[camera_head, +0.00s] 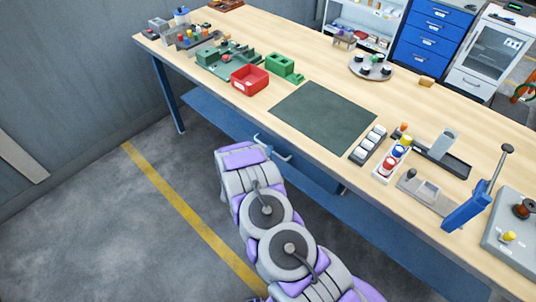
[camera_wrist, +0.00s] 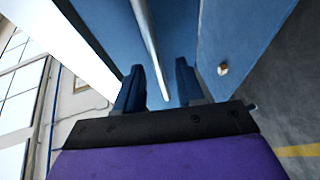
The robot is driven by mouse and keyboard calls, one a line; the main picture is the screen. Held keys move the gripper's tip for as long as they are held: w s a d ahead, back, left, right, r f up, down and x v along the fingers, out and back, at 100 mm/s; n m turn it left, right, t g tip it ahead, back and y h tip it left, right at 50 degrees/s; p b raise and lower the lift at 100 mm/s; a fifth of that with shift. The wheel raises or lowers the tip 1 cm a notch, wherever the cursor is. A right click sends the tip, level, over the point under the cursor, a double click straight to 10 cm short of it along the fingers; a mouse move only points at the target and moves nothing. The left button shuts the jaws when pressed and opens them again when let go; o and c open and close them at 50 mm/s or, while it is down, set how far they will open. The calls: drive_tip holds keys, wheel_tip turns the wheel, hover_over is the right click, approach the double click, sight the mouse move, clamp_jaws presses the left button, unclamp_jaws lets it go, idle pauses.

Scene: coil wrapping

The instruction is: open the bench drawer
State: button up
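The bench (camera_head: 330,88) has a light wooden top and a blue underside. In the wrist view a pale metal bar handle (camera_wrist: 149,38) runs along a blue front (camera_wrist: 178,25), which looks like the drawer's. My gripper (camera_wrist: 158,68) is open, with one dark finger on each side of the handle's lower end. Gaps show between the bar and both fingers, and I cannot tell whether either touches it. In the head view my gripper (camera_head: 268,145) is just below the bench's front edge, and the drawer is mostly hidden under the top and behind my arm.
A dark green mat (camera_head: 325,116), a red bin (camera_head: 250,80), green blocks (camera_head: 284,67) and a tray of colored pieces (camera_head: 392,160) are on the bench. A blue cabinet (camera_head: 432,38) stands behind. The grey floor with a yellow line (camera_head: 185,210) is clear in front.

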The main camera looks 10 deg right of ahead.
drive_tip(key=shift+w+f, duration=0.1)
drive_tip(key=shift+w, duration=0.4)
drive_tip(key=shift+c, duration=0.6)
drive_tip(key=shift+d, duration=0.15)
clamp_jaws()
drive_tip(key=shift+s, duration=0.1)
